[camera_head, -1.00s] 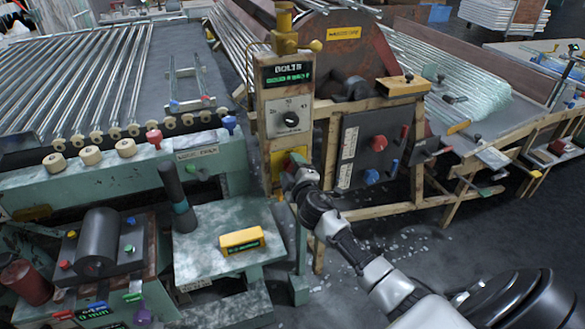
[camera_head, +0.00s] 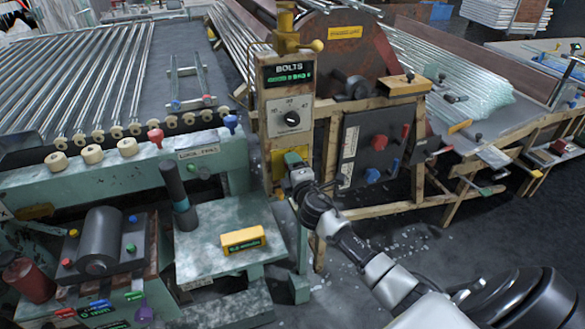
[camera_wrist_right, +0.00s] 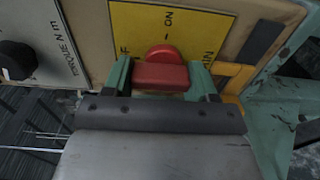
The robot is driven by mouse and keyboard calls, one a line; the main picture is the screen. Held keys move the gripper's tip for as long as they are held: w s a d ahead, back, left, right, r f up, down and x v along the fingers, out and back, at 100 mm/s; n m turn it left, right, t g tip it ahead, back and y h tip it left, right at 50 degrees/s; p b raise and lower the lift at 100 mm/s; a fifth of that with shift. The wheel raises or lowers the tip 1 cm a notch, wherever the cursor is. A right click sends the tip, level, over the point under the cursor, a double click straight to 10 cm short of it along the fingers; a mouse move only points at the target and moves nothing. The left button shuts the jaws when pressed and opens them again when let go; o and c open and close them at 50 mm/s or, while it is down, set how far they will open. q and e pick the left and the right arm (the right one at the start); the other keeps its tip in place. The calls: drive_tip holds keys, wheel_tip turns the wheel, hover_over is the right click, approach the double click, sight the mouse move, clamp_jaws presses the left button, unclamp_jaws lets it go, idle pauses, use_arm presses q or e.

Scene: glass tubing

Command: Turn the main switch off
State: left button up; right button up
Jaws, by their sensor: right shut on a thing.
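The main switch (camera_wrist_right: 162,72) has a red handle on a yellow plate (camera_wrist_right: 208,30) in the right wrist view. The letters "ON" and parts of other words show on the plate. My right gripper (camera_wrist_right: 160,80) has its two green fingers on either side of the red handle, shut on it. In the head view my right gripper (camera_head: 297,172) reaches the low part of the wooden post and covers the switch, with some of the yellow plate (camera_head: 291,156) showing above it. The handle's exact angle against the marks is hard to tell. My left gripper is not in view.
Above the switch are a white dial panel (camera_head: 291,118) and a "BOLTS" display (camera_head: 288,75). A dark panel (camera_head: 370,145) with red and blue knobs stands to the right. A green bench (camera_head: 215,215) with a yellow box (camera_head: 243,240) is at the left.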

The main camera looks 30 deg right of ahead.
drive_tip(key=shift+f, duration=0.1)
drive_tip(key=o, duration=0.9)
drive_tip(key=shift+s, duration=0.1)
drive_tip(key=v, duration=1)
drive_tip(key=shift+s, duration=0.3)
